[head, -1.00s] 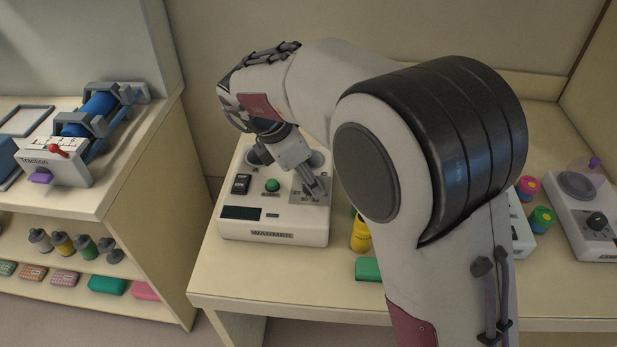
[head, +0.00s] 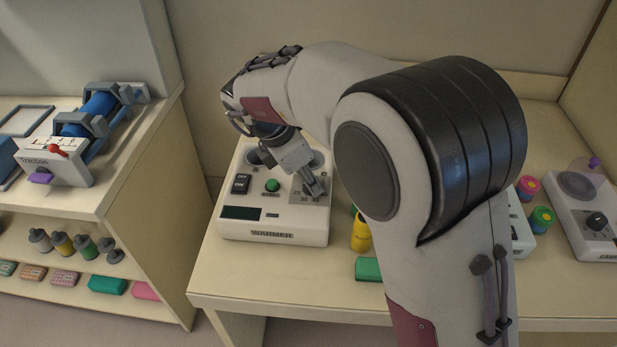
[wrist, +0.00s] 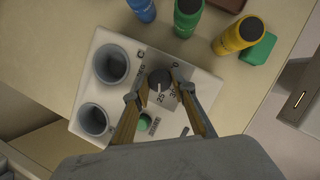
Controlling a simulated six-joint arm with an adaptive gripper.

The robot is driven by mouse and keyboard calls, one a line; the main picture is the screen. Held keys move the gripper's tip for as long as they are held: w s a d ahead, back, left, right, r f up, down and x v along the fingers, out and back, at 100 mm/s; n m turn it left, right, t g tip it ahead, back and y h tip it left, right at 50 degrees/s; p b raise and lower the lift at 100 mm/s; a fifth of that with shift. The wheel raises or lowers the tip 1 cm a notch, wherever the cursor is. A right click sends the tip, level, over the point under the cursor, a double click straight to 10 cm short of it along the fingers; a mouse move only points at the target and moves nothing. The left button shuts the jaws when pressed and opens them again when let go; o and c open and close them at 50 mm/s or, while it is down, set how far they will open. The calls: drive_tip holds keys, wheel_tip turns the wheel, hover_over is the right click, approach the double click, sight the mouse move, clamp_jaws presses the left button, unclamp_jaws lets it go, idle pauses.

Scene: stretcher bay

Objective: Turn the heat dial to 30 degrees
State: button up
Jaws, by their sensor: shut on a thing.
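The white warmer (head: 240,228) stands on the table in the head view, and its top also shows in the wrist view (wrist: 92,75). Its dark round heat dial (wrist: 160,78) sits on a grey scale plate with printed numbers; 25 and 30 are the ones I can make out. A pale pointer mark on the dial faces the lower side of the scale, near 25; its exact reading is too small to tell. My gripper (wrist: 160,92) is shut on the dial, one finger on each side. In the head view my gripper (head: 316,188) hides the dial.
Two round wells (wrist: 112,64) and a green button (wrist: 145,122) are close to my fingers on the warmer. Blue, green (wrist: 187,14) and yellow bottles (wrist: 236,36) stand beside it. A traction unit (head: 55,165) is on the left shelf.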

drive_tip(key=shift+n, duration=0.4)
drive_tip(key=n+t+y, duration=0.1)
drive_tip(key=n, duration=0.2)
drive_tip(key=shift+d+n, duration=0.15)
drive_tip(key=shift+n, duration=0.15)
drive_tip(key=shift+s+n+t+y, duration=0.15)
drive_tip(key=shift+n+y, duration=0.3)
drive_tip(key=shift+n, duration=0.55)
drive_tip(key=shift+w+n+t+y, duration=0.15)
drive_tip(key=shift+n+y, duration=0.3)
drive_tip(key=shift+n, duration=0.55)
drive_tip(key=shift+s, duration=0.1)
drive_tip(key=o, duration=1.1)
drive_tip(key=shift+r, duration=0.1)
drive_tip(key=shift+d+v, duration=0.15)
drive_tip(key=shift+v, duration=2.8)
drive_tip(key=shift+d+v, duration=0.15)
drive_tip(key=shift+v, duration=2.8)
